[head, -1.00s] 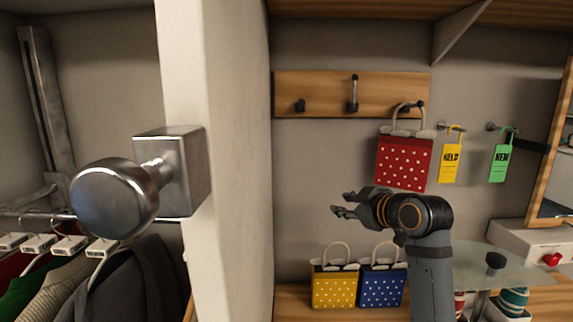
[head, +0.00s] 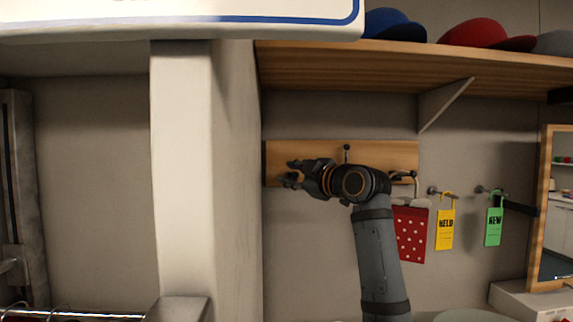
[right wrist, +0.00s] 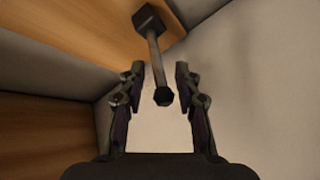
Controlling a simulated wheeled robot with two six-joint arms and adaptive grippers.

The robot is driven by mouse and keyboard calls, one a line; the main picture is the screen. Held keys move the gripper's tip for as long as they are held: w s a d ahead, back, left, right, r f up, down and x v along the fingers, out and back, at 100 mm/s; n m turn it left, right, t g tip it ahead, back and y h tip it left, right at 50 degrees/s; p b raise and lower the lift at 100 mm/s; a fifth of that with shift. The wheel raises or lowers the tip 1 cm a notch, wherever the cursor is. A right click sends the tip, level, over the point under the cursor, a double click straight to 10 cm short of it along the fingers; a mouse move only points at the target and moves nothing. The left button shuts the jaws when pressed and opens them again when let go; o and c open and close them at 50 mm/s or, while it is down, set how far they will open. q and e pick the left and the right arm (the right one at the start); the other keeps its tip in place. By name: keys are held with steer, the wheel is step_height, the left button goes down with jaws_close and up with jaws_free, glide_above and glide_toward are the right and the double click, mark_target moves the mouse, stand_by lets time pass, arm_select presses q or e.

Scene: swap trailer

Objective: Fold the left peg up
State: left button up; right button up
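A wooden peg board (head: 405,152) is on the wall in the head view. Its middle peg (head: 347,152) points up, with its lower part hidden by my arm. The right peg (head: 403,175) carries a red dotted bag (head: 411,235). My right gripper (head: 290,173) is in front of the board's left part and hides the left peg there. In the right wrist view, my right gripper (right wrist: 158,80) is open. A dark peg with a ball end (right wrist: 156,58), seemingly the left one, sticks out from the board (right wrist: 85,35) between the fingers. It is not gripped. My left gripper is not in view.
A pale upright panel (head: 185,170) stands close on the left. A wooden shelf (head: 345,65) with caps (head: 470,32) is above the board. A yellow tag (head: 445,228), a green tag (head: 493,226) and a mirror (head: 557,210) are to the right.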

steer(key=shift+p+x, duration=0.3)
steer(key=shift+x, duration=0.75)
steer(key=c, duration=0.6)
steer(key=shift+w, duration=0.1)
jaws_close()
steer(key=shift+f, duration=0.1)
